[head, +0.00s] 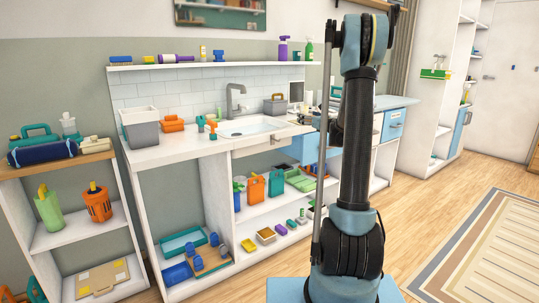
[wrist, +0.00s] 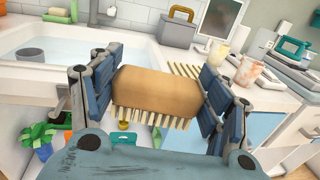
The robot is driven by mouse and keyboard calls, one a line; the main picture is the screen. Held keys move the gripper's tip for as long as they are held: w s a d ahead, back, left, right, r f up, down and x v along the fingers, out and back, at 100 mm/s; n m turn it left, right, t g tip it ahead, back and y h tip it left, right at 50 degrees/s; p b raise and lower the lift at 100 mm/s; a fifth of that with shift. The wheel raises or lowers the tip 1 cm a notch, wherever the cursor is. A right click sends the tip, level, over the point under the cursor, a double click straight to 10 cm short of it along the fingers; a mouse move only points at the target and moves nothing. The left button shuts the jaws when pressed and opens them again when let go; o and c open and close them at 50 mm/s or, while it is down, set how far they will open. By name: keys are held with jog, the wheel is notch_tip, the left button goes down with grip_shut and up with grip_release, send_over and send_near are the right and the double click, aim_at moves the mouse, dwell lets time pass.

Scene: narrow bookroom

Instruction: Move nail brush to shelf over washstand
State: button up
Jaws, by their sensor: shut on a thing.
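The shelf over the washstand (head: 250,65) is a long white board on the wall, above the tiles. Several items stand along it.
Below are the sink (head: 250,127) and tap (head: 234,98).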

jog(key=w+a+f+m+h, duration=0.1)
jog(key=f+m+h, duration=0.1)
jog(key=f, duration=0.4)
jog(key=w+a+f+m+t+h, duration=0.1)
jog(key=a+f+m+h, duration=0.1)
jog(key=f+h, duration=0.3)
jog(key=shift+w+a+f+m+t, duration=0.2)
jog(key=shift+a+f+m+t, duration=0.15)
jog(key=shift+f, duration=0.9)
